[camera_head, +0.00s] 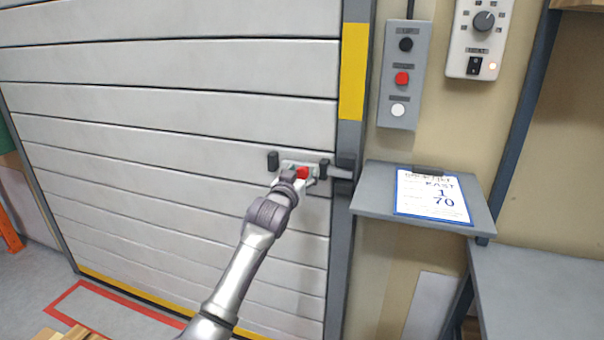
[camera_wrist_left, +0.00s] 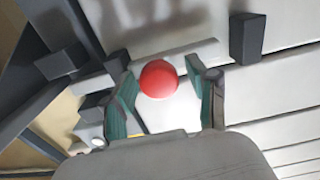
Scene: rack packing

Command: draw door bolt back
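The door bolt (camera_head: 286,165) is a light grey bar between two dark brackets on the slatted door, with a red knob (camera_head: 302,173) on it. Its right end is beside a grey catch (camera_head: 342,173) on the door frame; I cannot tell how far it reaches in. My left gripper (camera_head: 299,178) is at the knob. In the left wrist view the red knob (camera_wrist_left: 158,79) sits between the two green-padded fingers (camera_wrist_left: 162,95), which are apart with a small gap visible on each side. My right gripper is not in view.
A grey button box (camera_head: 403,75) and a dial panel (camera_head: 479,40) hang on the wall to the right. A grey shelf (camera_head: 375,202) with a clipboard sheet (camera_head: 433,195) sticks out right of the frame. The door face (camera_head: 150,150) left of the bolt is clear.

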